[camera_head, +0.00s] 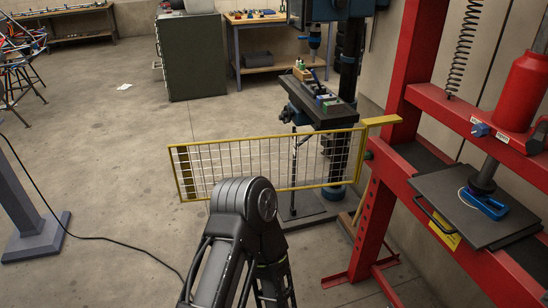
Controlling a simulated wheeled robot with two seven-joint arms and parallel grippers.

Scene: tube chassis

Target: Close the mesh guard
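The mesh guard (325,158), a yellow frame with a wire grid, stands swung out to the left from the red press (388,155). A yellow bracket (384,121) lies at its right end, by the press's left upright. A dark panel fills its left end, beside the yellow end bar. One of my dark arms rises from the bottom middle. Its bent joint covers part of the guard's lower left edge, and I cannot tell whether they touch. Neither of my grippers shows.
The press has a dark plate (461,202) with a handle and a blue part (484,204) on it. A drill press (328,113) stands behind the guard. A grey post with a square base (41,237) and a cable are at left. Floor left of the guard is mostly clear.

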